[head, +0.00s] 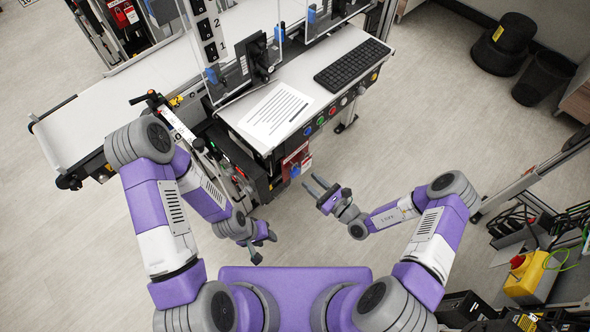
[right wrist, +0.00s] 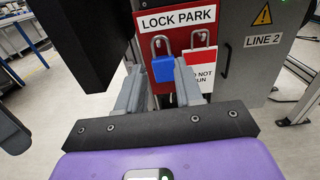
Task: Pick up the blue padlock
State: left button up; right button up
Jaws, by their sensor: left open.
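The blue padlock (right wrist: 163,69) hangs by its metal shackle on a red board labelled LOCK PARK (right wrist: 183,17). It also shows small in the head view (head: 295,171), at the front of the conveyor station. My right gripper (head: 312,184) is open and points at the board. In the right wrist view its two fingers (right wrist: 158,88) stand apart, with the padlock showing between their tips; I cannot tell how far beyond them it is. My left gripper (head: 266,247) is open and empty, low over the floor in front of the station.
A second shackle (right wrist: 200,39) hangs right of the padlock, above a red and white tag (right wrist: 198,72). A grey cabinet marked LINE 2 (right wrist: 250,60) stands to the right. A white worktop (head: 330,50) with paper and keyboard juts out above the board. Open floor lies to the right.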

aim_at(290, 162)
jog(key=b+x, duration=0.1)
jog(key=x, duration=0.6)
jog(key=shift+w+a, duration=0.15)
jog(key=shift+w, duration=0.05)
jog(key=shift+c, duration=0.2)
grip_shut()
